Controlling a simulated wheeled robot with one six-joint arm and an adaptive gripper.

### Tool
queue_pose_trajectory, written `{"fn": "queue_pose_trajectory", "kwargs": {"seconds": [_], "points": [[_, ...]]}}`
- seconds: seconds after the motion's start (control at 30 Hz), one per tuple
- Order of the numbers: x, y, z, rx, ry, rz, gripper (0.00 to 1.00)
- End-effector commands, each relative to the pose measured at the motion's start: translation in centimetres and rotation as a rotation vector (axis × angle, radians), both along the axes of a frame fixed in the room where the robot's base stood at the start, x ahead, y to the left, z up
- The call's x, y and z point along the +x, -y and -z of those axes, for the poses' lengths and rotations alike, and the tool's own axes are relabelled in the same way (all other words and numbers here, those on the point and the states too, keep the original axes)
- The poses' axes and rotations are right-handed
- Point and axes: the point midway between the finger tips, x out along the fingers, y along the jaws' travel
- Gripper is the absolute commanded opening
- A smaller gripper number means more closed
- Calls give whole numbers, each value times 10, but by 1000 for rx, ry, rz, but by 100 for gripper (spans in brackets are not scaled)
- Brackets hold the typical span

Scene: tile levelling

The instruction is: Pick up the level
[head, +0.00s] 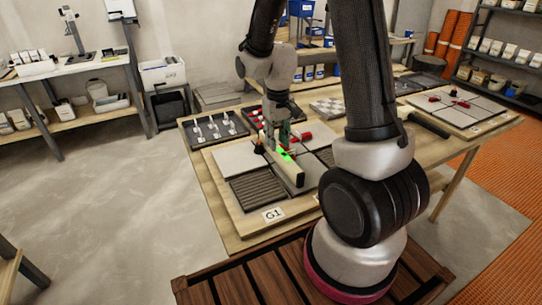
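The level is a pale beige bar (292,171) with bright green parts near its middle. It is at the middle of the head view, over the tile board marked G1 (246,199), running from back left to front right. My gripper (283,142) points down at the level's middle and far part and overlaps it in the picture. The fingertips are small and partly hidden, so I cannot tell whether they are shut on the level or only around it. I cannot tell whether the level rests on the tiles or is slightly above them.
Grey tiles and dark ribbed patches (258,190) cover the board. Red pieces (303,136) lie close to my gripper. A dark tray (216,129) with light parts sits at the left of the table. Another tile board (457,105) lies at the right.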

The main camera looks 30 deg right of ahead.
Motion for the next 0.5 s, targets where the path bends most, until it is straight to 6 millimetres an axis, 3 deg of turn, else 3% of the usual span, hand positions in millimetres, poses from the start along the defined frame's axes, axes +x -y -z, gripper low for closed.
{"fn": "queue_pose_trajectory", "kwargs": {"seconds": [0.3,0.5], "points": [[-2,2,47,0,-4,0,30],[-1,2,53,0,0,0,30]]}}
